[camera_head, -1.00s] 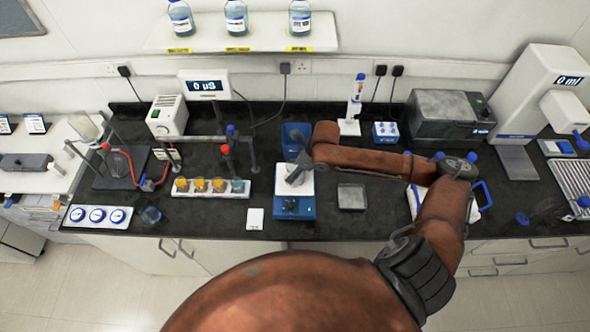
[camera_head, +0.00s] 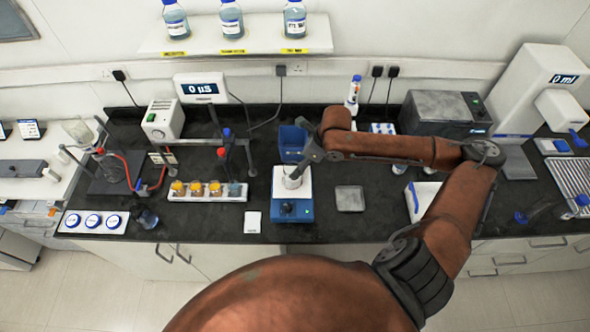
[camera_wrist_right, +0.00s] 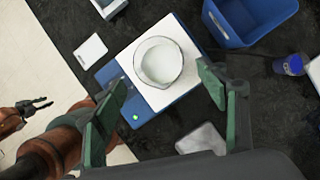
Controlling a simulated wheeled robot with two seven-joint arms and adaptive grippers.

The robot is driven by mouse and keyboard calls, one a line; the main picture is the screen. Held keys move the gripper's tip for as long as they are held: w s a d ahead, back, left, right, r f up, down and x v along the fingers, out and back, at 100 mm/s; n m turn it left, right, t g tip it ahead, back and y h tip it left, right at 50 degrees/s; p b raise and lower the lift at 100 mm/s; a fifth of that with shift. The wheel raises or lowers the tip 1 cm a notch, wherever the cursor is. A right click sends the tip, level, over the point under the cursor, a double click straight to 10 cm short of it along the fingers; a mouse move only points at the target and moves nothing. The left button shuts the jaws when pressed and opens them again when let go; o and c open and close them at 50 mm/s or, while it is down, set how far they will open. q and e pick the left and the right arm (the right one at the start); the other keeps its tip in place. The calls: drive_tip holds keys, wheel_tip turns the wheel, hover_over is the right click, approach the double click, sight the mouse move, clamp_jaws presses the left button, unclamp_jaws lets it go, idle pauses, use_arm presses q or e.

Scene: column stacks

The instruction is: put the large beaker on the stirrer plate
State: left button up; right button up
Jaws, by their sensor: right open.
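The large beaker (camera_head: 293,179) stands upright on the white top of the blue stirrer plate (camera_head: 292,210). In the right wrist view the clear beaker (camera_wrist_right: 160,62) sits within the square white top of the stirrer plate (camera_wrist_right: 128,62). My right gripper (camera_head: 301,167) is open just behind and above the beaker in the head view. In the wrist view the right gripper's green fingers (camera_wrist_right: 160,88) are spread wide, with nothing held. My left gripper (camera_wrist_right: 36,107) shows small at the left of the wrist view, away from the plate; its jaw state is unclear.
A blue bin (camera_head: 292,142) stands behind the plate. A rack of small vials (camera_head: 207,191) is to its left and a grey square dish (camera_head: 349,198) to its right. A white flat item (camera_head: 252,222) lies near the front edge. Dark bench is bare between them.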

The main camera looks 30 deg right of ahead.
drive_tip(key=v, duration=0.4)
